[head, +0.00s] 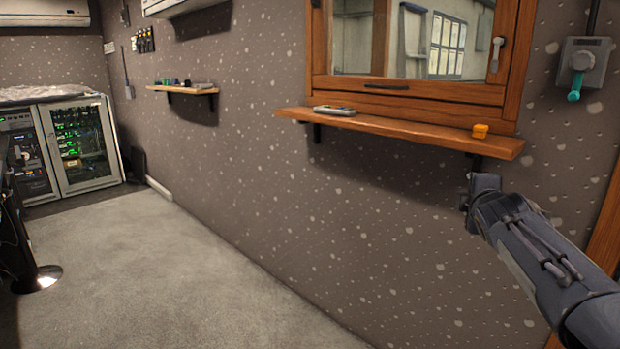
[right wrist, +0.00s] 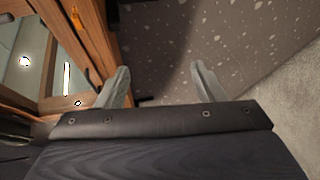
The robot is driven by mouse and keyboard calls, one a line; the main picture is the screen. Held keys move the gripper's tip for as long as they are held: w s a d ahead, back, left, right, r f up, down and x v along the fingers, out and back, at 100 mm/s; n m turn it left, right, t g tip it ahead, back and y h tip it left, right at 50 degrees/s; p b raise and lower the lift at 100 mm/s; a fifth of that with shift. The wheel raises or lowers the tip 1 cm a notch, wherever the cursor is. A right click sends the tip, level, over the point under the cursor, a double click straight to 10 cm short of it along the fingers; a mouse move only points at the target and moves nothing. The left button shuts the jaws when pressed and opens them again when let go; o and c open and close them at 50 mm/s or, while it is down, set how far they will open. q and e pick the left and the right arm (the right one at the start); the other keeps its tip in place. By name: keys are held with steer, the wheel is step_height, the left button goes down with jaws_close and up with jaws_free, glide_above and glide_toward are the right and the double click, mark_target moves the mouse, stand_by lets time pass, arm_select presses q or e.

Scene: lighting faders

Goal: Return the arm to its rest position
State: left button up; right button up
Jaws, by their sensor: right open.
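My right arm (head: 545,260) comes in from the lower right in the head view. Its gripper (head: 474,190) is in front of the speckled wall, just below the right end of the wooden window shelf. The fingers are small and partly hidden in that view. In the right wrist view the gripper (right wrist: 162,78) has its two grey fingers wide apart with nothing between them. My left gripper does not show.
The wooden shelf (head: 400,133) holds a grey device (head: 335,110) and a small orange object (head: 480,131). A wall switch box with a teal handle (head: 575,92) is at the upper right. A glass-fronted rack (head: 85,145) stands far left. The carpet (head: 170,270) is mostly clear.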

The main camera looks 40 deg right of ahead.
steer(key=w+a+f+m+t+y, duration=0.1)
steer(key=w+a+f+m+y, duration=0.35)
steer(key=a, duration=0.65)
steer(key=w+a+f+m+y, duration=0.1)
steer(key=w+a+f+y, duration=0.3)
steer(key=a+f, duration=0.6)
steer(key=s+a+f+m+g+y, duration=0.1)
steer(key=s+a+f+y, duration=0.2)
steer(key=a, duration=0.6)
steer(key=s+a+f+m+g+y, duration=0.1)
steer(key=s+a+f+y, duration=0.15)
steer(key=a, duration=0.65)
steer(key=s+a+f+m+g+y, duration=0.1)
steer(key=s+a+f+y, duration=0.2)
steer(key=a, duration=0.6)
step_height(320, 180, up, 25)
steer(key=s+p, duration=0.1)
steer(key=p, duration=2.4)
steer(key=shift+s+a+f+g, duration=0.15)
steer(key=shift+s+a+g, duration=0.1)
steer(key=shift+s+g, duration=0.15)
